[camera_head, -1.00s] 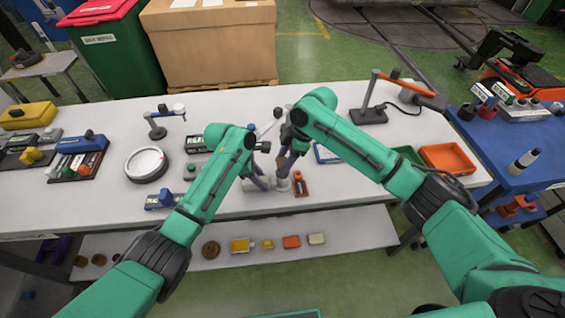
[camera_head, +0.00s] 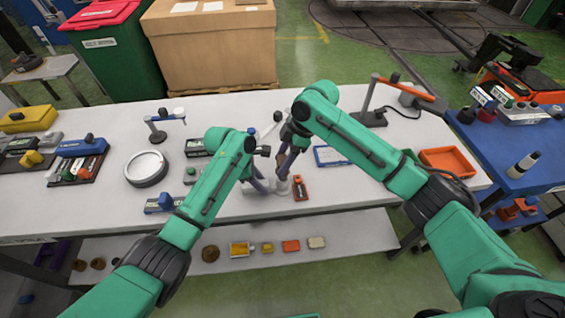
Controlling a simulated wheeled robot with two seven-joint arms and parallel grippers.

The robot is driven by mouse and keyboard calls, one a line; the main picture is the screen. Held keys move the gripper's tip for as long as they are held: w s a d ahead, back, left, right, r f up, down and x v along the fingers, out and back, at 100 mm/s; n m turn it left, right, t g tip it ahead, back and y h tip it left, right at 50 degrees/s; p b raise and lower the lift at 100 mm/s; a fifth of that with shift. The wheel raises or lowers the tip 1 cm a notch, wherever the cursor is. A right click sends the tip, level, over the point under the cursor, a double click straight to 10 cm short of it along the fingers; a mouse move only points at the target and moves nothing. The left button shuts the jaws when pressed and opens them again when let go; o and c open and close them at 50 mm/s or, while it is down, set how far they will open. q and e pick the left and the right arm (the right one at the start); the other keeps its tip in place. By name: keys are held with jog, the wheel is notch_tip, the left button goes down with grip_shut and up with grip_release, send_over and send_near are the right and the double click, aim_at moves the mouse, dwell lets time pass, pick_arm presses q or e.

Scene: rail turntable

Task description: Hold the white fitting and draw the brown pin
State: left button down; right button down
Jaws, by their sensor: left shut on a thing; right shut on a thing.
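The white fitting (camera_head: 282,188) stands on the white table near its front middle, small and partly covered by my grippers. My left gripper (camera_head: 268,186) is low beside the fitting's left side and shut on it. My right gripper (camera_head: 283,171) is just above the fitting, pointing down, and shut on the brown pin (camera_head: 281,160). The pin shows only as a small brown patch between the fingers. Whether its lower end is inside the fitting or clear of it cannot be told.
An orange-red block (camera_head: 300,188) lies close to the right of the fitting. A blue-framed tray (camera_head: 328,155), an orange bin (camera_head: 448,161) and a lamp-like stand (camera_head: 368,115) are farther right. A round white dial (camera_head: 146,167) is left. The table's front right is clear.

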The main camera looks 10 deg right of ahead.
pick_arm(q)
jog(key=shift+f, duration=0.1)
pick_arm(e)
jog(key=shift+r, duration=2.25)
pick_arm(q)
jog(key=shift+s, duration=0.1)
pick_arm(e)
jog(key=shift+r, duration=2.5)
pick_arm(q)
jog(key=shift+c, duration=2.2)
grip_release()
